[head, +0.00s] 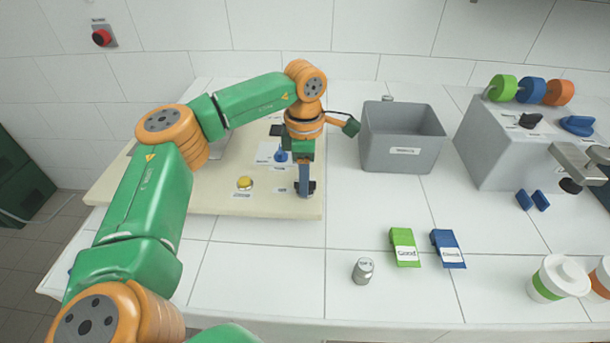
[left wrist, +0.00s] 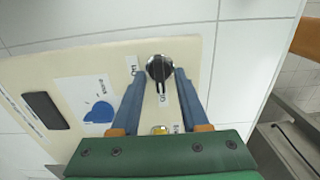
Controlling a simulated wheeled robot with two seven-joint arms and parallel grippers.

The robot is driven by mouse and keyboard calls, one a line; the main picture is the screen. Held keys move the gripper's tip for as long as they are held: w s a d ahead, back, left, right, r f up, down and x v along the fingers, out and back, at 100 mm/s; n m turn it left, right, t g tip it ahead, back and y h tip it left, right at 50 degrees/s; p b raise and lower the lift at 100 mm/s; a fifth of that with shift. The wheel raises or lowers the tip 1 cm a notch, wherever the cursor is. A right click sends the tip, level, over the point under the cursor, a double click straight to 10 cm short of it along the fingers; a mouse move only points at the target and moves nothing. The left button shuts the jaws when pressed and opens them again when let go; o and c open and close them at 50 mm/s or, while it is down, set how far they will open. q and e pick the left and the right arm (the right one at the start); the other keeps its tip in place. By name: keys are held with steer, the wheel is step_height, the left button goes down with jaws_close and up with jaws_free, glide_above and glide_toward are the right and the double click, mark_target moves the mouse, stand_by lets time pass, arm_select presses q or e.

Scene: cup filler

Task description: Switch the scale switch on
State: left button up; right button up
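The black rotary switch (left wrist: 160,68) sits on the cream board, with small labels beside it that are too blurred to read. In the head view the switch (head: 311,186) is partly hidden behind the fingers. My left gripper (left wrist: 160,78) is open, with its two blue fingers on either side of the switch. In the head view the left gripper (head: 305,187) points down at the right edge of the board. I cannot tell whether the fingers touch the switch. My right gripper is not in view.
A grey bin (head: 390,155) stands right of the gripper. A green packet (head: 404,247), a blue packet (head: 447,248) and a metal weight (head: 363,271) lie in front.

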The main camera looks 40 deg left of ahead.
arm_select(q)
jaws_close()
steer(key=shift+m, duration=0.3)
steer(key=shift+r+m+p, duration=0.1)
steer(key=shift+m+p, duration=0.4)
steer(key=shift+m, duration=0.4)
steer(key=m+p, duration=0.1)
steer(key=m, duration=0.2)
steer(key=m+p, duration=0.1)
steer(key=m, duration=1.1)
steer(key=shift+m, duration=0.4)
